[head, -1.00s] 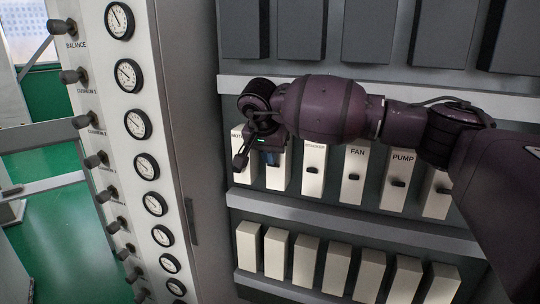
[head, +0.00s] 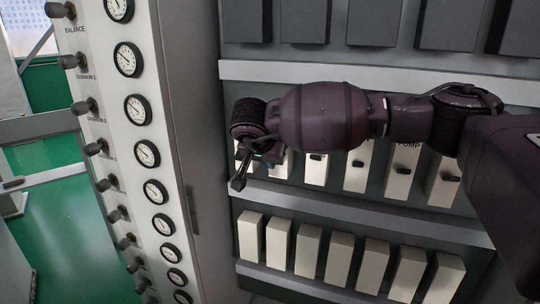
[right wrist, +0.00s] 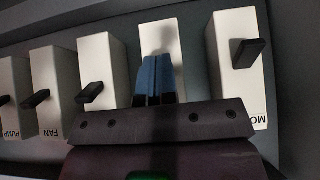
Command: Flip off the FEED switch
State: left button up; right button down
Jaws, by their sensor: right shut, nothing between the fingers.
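The row of white switch boxes shows in the head view, partly covered by my right arm. My right gripper (right wrist: 158,80) is shut with its blue fingertips together and empty. In the right wrist view the fingertips lie over the front of an unlabelled-looking white box (right wrist: 158,35). Its lever and any label are hidden, and I cannot read FEED anywhere. I cannot tell whether the fingertips touch it. The box with a label starting "MO" (right wrist: 233,85) is to its right, with a black lever. My left gripper is not in view.
In the right wrist view, boxes marked FAN (right wrist: 52,70) and PUMP (right wrist: 14,75) stand to the left with black levers. In the head view, a lower row of blank white boxes (head: 340,255) and a gauge panel (head: 152,215) with knobs flank the switches.

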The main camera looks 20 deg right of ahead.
jog(key=shift+f, duration=0.15)
jog(key=shift+w+d+r, duration=0.4)
jog(key=shift+w, duration=0.15)
dwell(0.5)
